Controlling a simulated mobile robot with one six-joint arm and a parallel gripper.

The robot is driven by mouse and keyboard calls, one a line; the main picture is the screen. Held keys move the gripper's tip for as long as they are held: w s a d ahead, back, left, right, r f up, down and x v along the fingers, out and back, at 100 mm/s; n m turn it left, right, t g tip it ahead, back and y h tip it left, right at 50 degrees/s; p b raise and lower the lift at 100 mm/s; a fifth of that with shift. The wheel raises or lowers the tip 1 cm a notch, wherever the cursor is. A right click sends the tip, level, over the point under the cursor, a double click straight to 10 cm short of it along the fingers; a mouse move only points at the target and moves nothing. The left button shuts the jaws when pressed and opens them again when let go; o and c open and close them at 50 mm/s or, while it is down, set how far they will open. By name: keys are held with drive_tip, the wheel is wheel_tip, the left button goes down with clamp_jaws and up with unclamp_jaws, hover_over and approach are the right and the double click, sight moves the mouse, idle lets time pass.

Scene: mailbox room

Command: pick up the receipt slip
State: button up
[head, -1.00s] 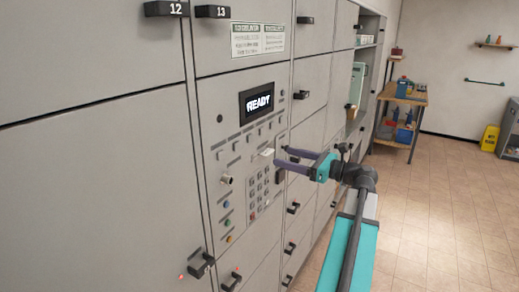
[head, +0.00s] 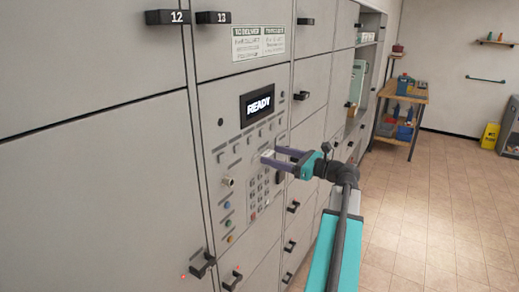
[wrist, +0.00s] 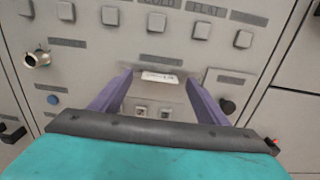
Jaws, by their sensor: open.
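The receipt slip (wrist: 160,77) is a small white paper sticking out of the locker's control panel. In the wrist view it lies between the two purple fingers of my gripper (wrist: 160,82), which are apart on either side of it. In the head view my gripper (head: 268,158) is at the panel, just below the buttons and above the keypad, and the slip (head: 268,154) shows small and partly hidden by the fingers. My gripper is open. I cannot tell whether either finger touches the slip.
Locker handles (head: 202,265) stick out nearby. The tiled floor (head: 440,200) at right is clear.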

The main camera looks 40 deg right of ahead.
drive_tip(key=shift+w+a, duration=0.15)
drive_tip(key=shift+w, duration=0.45)
drive_tip(key=c, duration=1.2)
drive_tip(key=shift+r+p, duration=0.2)
drive_tip(key=shift+p, duration=0.45)
drive_tip(key=p+v, duration=0.4)
drive_tip(key=v, duration=1.4)
drive_tip(key=shift+f, duration=0.15)
drive_tip(key=shift+s, duration=0.15)
drive_tip(key=shift+p+v, duration=0.95)
drive_tip(key=shift+v, duration=3.4)
